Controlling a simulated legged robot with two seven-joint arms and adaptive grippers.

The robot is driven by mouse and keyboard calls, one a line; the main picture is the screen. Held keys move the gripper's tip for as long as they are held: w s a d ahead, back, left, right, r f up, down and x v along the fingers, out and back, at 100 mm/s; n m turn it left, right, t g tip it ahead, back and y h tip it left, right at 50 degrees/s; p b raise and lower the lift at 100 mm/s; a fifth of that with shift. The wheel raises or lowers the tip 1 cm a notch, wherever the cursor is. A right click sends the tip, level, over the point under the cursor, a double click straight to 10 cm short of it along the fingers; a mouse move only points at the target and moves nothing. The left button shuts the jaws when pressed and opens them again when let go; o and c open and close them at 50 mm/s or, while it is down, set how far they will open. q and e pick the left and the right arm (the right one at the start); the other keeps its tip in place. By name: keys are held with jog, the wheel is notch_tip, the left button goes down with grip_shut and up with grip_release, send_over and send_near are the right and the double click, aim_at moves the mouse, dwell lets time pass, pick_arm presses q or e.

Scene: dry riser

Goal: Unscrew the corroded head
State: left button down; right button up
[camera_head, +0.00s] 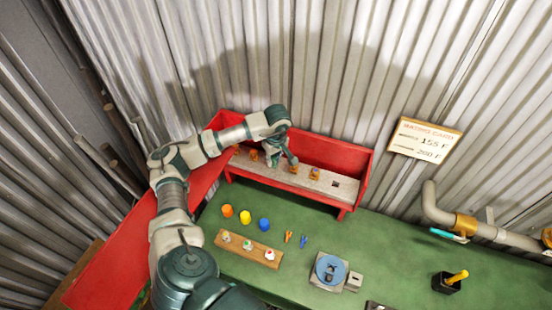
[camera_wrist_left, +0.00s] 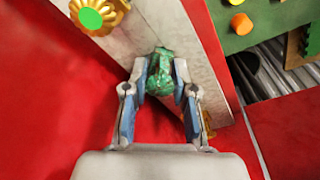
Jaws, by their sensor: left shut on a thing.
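In the left wrist view a green, rough-surfaced corroded head (camera_wrist_left: 160,74) sits between the two fingers of my left gripper (camera_wrist_left: 160,66). The fingers are shut on it from both sides, over the pale grey board (camera_wrist_left: 205,42). In the head view my left gripper (camera_head: 284,158) reaches down to the board (camera_head: 326,182) in the red rack (camera_head: 338,152); the corroded head is mostly hidden there. Brass heads (camera_head: 315,173) stand along the board. A brass head with a green centre (camera_wrist_left: 95,12) shows at top left in the left wrist view. My right gripper is not in view.
On the green bench (camera_head: 385,245) are orange, yellow and blue caps (camera_head: 264,224), a wooden strip with several small pieces (camera_head: 248,248), a blue round fixture (camera_head: 330,270) and a black holder (camera_head: 446,283). A rating card (camera_head: 425,140) hangs on the corrugated wall; a pipe (camera_head: 495,235) runs at right.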

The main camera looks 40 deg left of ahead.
pick_arm(q)
jog(key=shift+s+d+f, duration=0.2)
jog(key=shift+d+f, duration=0.2)
jog(key=shift+d, duration=0.1)
jog(key=n+p, duration=0.1)
jog(key=n, duration=0.3)
jog(key=shift+r+g, duration=0.1)
jog(key=shift+g, duration=0.3)
jog(key=shift+n, duration=0.6)
jog(key=shift+a+n, duration=0.15)
jog(key=shift+n, duration=0.25)
jog(key=c, duration=0.8)
grip_release()
jog(key=shift+c, duration=0.2)
jog(key=shift+w, duration=0.1)
